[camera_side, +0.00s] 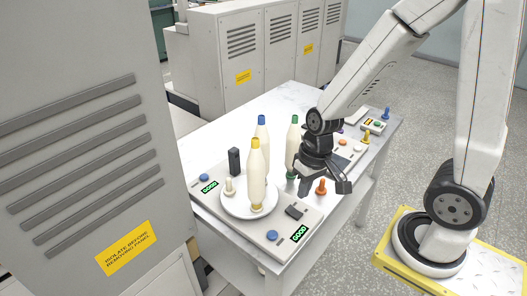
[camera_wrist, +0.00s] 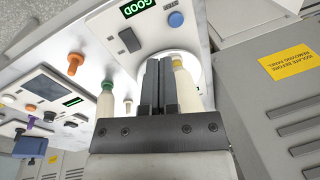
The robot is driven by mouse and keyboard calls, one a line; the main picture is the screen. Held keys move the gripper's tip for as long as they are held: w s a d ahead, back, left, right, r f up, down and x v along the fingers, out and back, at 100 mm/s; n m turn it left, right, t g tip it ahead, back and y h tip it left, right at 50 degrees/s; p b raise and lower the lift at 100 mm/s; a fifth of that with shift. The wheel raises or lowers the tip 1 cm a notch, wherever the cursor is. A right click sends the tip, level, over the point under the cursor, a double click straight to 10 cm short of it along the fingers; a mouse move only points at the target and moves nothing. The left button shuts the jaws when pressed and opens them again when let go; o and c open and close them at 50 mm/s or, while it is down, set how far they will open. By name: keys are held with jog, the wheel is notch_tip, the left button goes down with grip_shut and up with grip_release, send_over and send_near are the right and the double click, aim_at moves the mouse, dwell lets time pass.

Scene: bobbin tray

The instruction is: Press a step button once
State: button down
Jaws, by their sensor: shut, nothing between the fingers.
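Two blue step buttons sit on the grey tray console in the side view, one near its left end (camera_side: 204,178) and one near its front right corner (camera_side: 272,236). Each has a lit green display beside it reading GOOD. A blue button also shows at the top of the wrist view (camera_wrist: 175,19), with its display (camera_wrist: 137,8) to the left. My gripper (camera_side: 304,182) is above the console's right side, apart from both buttons. In the wrist view its two dark fingers (camera_wrist: 158,72) are shut together and empty, beside the yellow-topped bobbin (camera_wrist: 184,88).
An orange knob (camera_side: 321,187) stands near my gripper. A black post (camera_side: 234,160) and a dark rocker (camera_side: 295,212) stand on the console.

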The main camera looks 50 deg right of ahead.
notch_tip(320, 180, down, 2)
jog(key=a+m+g+y, duration=0.1)
jog(key=a+m+y, duration=0.1)
jog(key=m, duration=0.1)
jog(key=m+t+y, duration=0.3)
jog(key=m+y, duration=0.2)
jog(key=m, duration=0.2)
send_over(275, 232)
jog(key=shift+f, duration=1.35)
jog(key=shift+a+f, duration=0.1)
jog(key=shift+f, duration=0.1)
jog(key=shift+f, duration=4.2)
jog(key=shift+f, duration=0.85)
jog(key=shift+r, duration=0.85)
